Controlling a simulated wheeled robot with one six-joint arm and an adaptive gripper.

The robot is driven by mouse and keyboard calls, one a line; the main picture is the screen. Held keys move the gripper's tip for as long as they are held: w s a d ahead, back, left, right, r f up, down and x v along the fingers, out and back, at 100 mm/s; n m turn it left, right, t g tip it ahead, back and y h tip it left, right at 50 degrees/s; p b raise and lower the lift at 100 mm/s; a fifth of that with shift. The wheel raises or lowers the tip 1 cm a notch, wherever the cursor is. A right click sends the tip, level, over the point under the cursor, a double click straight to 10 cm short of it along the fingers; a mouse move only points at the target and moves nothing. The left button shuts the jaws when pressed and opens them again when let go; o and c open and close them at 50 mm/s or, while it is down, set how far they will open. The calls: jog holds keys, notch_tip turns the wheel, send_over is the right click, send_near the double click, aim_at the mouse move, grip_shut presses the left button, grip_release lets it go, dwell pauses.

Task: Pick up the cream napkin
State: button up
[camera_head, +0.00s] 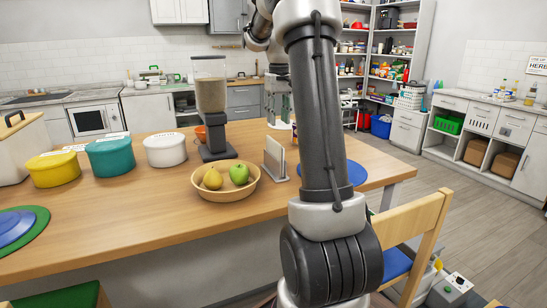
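A small upright holder (279,174) stands on the wooden table, just right of the fruit bowl and left of my upright arm link. A pale, cream-grey flat piece (273,152) stands in it and looks like the napkin, though it is too small to be sure. My arm rises through the middle of the picture and hides part of the table.
A wooden bowl (226,192) holds a pear and a green apple. A food dispenser (211,100) stands behind it. Yellow, teal and white tubs (110,158) line the table's left. A wooden chair (412,232) stands at the right front. The front middle of the table is clear.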

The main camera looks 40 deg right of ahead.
send_over(273, 156)
jog(key=s, duration=0.2)
notch_tip(273, 156, down, 8)
jog(key=shift+f, duration=0.1)
grip_shut()
